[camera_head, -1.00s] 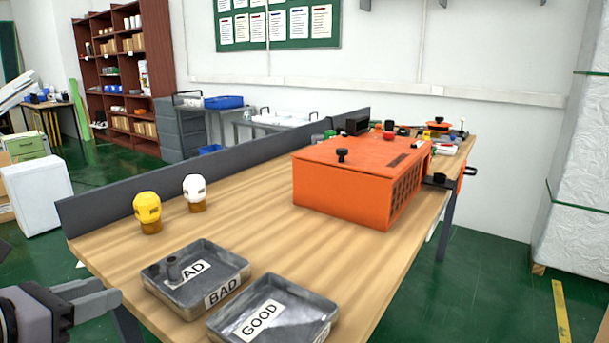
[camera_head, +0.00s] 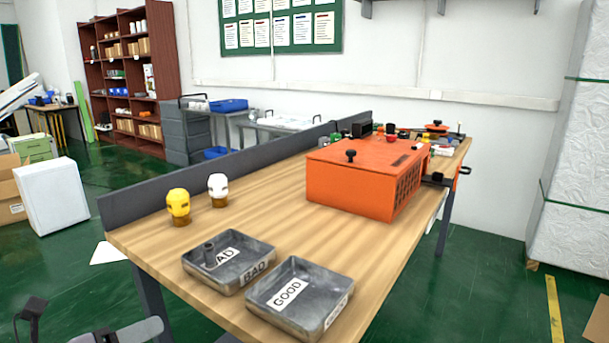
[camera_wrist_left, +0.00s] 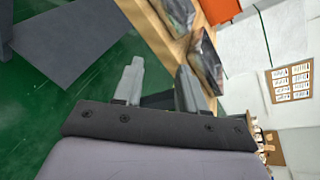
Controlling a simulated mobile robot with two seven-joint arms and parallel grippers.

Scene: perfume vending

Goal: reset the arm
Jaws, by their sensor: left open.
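My left gripper (camera_head: 118,333) shows in part at the bottom left of the head view, off the table's near left side. In the left wrist view its two grey fingers (camera_wrist_left: 160,70) stand apart with nothing between them, above the green floor and beside the table edge. My right gripper is not in view.
The wooden table (camera_head: 275,222) holds a BAD tray (camera_head: 262,268) with a small dark cylinder (camera_head: 209,255) in it, and a GOOD tray (camera_head: 331,316). A yellow-topped bottle (camera_head: 179,204), a white-topped bottle (camera_head: 218,187) and an orange box (camera_head: 350,179) stand farther back.

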